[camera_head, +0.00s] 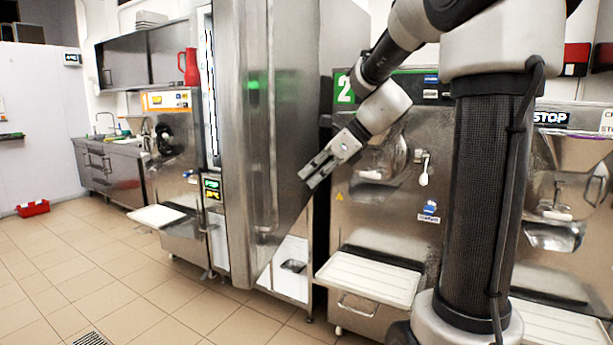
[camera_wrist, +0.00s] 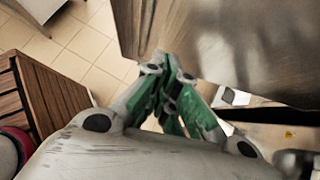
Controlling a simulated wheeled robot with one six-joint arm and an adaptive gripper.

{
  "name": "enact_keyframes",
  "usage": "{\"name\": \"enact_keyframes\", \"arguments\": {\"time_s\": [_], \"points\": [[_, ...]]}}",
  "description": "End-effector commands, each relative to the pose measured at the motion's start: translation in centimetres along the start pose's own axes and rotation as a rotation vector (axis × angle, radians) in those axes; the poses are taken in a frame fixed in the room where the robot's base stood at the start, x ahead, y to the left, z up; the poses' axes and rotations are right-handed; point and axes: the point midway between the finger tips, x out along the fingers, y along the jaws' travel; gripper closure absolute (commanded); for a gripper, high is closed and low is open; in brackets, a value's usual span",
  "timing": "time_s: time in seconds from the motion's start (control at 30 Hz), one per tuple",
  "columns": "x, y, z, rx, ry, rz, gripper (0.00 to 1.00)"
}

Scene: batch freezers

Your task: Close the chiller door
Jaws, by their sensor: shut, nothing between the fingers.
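The chiller door (camera_head: 255,130) is a tall stainless-steel panel in the middle of the head view. It stands swung out from its cabinet, its lower edge slanting over the cabinet's white lower front (camera_head: 290,268). The door also fills the upper right of the wrist view (camera_wrist: 225,40). My gripper (camera_head: 306,176) is at the right part of the door, in front of it in the head view. Its green fingers (camera_wrist: 168,62) are shut together and empty, close to the door's edge. I cannot tell whether they touch it. The chiller's inside is mostly hidden.
A batch freezer marked 2 (camera_head: 375,210) with a white shelf (camera_head: 370,278) stands right of the chiller. Another machine (camera_head: 180,190) stands left. A slatted wooden surface (camera_wrist: 40,110) lies left in the wrist view.

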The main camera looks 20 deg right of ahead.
Motion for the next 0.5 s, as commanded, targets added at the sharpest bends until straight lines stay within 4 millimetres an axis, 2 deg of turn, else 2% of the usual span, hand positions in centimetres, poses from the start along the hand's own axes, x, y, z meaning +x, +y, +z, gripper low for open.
{"name": "enact_keyframes", "arguments": {"time_s": [0.3,0.5], "points": [[6.9,0.1,-0.1,-0.002,0.002,0.004,1.0],[9.2,0.1,1.9,-0.005,0.001,0.002,1.0]]}}
